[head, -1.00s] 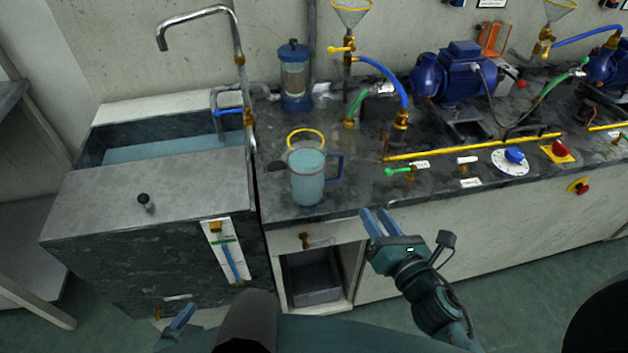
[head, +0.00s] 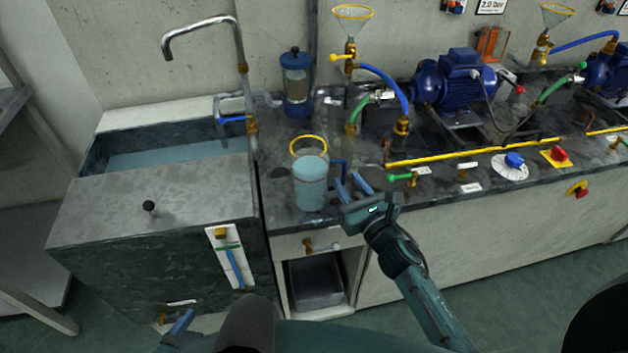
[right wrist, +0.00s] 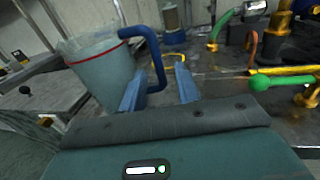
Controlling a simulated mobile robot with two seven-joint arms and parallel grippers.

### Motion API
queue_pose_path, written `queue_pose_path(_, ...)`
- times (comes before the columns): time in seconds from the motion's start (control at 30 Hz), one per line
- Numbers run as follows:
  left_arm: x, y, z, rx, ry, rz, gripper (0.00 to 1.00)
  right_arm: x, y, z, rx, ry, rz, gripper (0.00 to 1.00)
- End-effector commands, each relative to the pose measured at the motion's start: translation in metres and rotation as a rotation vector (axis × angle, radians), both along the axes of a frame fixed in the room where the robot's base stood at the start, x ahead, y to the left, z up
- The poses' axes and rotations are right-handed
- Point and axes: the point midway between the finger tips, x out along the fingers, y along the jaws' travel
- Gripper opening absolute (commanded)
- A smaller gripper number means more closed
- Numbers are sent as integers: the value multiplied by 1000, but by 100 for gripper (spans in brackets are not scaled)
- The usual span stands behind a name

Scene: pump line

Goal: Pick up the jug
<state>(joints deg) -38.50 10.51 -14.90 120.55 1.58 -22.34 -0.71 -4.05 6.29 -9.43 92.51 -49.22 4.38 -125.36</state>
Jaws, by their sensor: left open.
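The jug (head: 311,186) is a pale blue translucent vessel with a blue handle (head: 341,172). It stands upright near the front edge of the bench, and a red band shows near its top in the right wrist view (right wrist: 103,75). My right gripper (head: 352,185) is open just right of the jug. In the right wrist view the handle (right wrist: 157,62) appears between its two blue fingers, close to the left one; I cannot tell whether it touches. My left gripper (head: 181,326) is open, low at the left, away from the jug and partly hidden.
A yellow ring (head: 308,138) is right behind the jug. A blue-capped cylinder (head: 296,85) stands farther back. Left is a sink (head: 165,158) with a tap (head: 200,22). A green-handled valve (head: 402,177) is right of my right gripper. Pumps (head: 452,82) stand farther right.

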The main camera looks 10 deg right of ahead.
Motion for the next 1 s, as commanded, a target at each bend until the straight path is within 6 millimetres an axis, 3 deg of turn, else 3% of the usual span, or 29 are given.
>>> queue_pose_path(0.2,2,2,3,-3,2,15,90,28,7,1,2,0,-1,32)
queue_pose_path(0.47,2,2,1,-2,6,15,90,31,7,0,0,0,0,32)
queue_pose_path(0.87,1,1,1,-1,7,9,90,30,7,0,0,0,0,0)
queue_pose_path(1.0,1,1,1,0,7,7,90,30,7,0,0,0,0,0)
